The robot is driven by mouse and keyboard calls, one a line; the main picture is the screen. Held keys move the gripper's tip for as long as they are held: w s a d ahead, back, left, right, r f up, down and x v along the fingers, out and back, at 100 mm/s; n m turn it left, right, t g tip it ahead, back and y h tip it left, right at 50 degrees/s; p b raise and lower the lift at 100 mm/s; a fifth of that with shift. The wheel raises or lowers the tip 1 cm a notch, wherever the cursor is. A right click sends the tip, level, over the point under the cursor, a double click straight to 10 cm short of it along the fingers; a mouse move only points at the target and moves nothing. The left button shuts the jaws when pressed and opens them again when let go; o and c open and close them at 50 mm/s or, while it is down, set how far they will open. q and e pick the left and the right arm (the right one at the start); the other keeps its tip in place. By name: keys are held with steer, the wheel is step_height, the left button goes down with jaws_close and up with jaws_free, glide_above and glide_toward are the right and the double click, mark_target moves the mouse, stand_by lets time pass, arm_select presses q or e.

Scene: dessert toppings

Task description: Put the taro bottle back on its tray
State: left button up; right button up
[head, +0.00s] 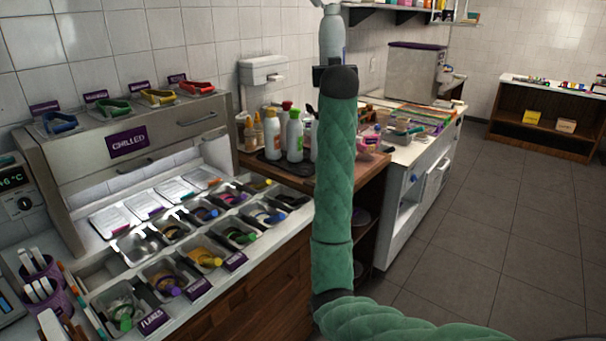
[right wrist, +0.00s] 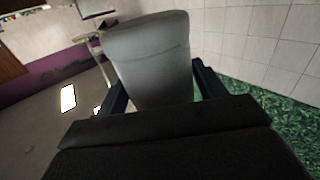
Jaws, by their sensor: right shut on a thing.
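A pale grey-white bottle (head: 332,38) is held upright in my right gripper (head: 334,68), high in front of the tiled wall at the top of the head view. No label shows on it, so I cannot read whether it is taro. The same bottle (right wrist: 150,60) fills the middle of the right wrist view between the dark fingers. A dark tray (head: 292,169) lies on the wooden counter, below and left of the gripper. White bottles with green and red caps stand on it. My right arm hides the tray's right part. My left gripper is not in view.
The chilled topping station (head: 128,140) with several metal pans fills the left. Small amber bottles (head: 250,134) stand left of the tray. A paper-towel dispenser (head: 262,72) hangs on the wall behind. A white counter (head: 415,150) with more items is to the right. The floor at right is clear.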

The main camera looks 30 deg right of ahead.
steer(key=w+d+f+m+g+h+b, duration=0.1)
steer(key=w+d+f+h, duration=0.2)
steer(key=d, duration=0.4)
steer(key=w+d+f+m+g+b, duration=0.1)
steer(key=w+d+f+m, duration=0.1)
steer(key=w+d+f, duration=0.35)
steer(key=w+a+f+g+h, duration=0.1)
steer(key=w+f, duration=0.2)
steer(key=f, duration=0.4)
steer(key=w+a+f+m+g, duration=0.1)
steer(key=w+f, duration=0.2)
steer(key=f, duration=0.5)
steer(key=w+a+f+m+g+h, duration=0.1)
steer(key=w+f, duration=0.2)
steer(key=f, duration=0.5)
steer(key=shift+w+a+h, duration=0.15)
steer(key=shift+a+h, duration=0.15)
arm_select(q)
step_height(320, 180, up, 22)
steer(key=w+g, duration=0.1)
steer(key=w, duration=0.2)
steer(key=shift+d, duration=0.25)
arm_select(e)
steer(key=shift+f+m+g, duration=0.25)
steer(key=shift+m+g, duration=0.05)
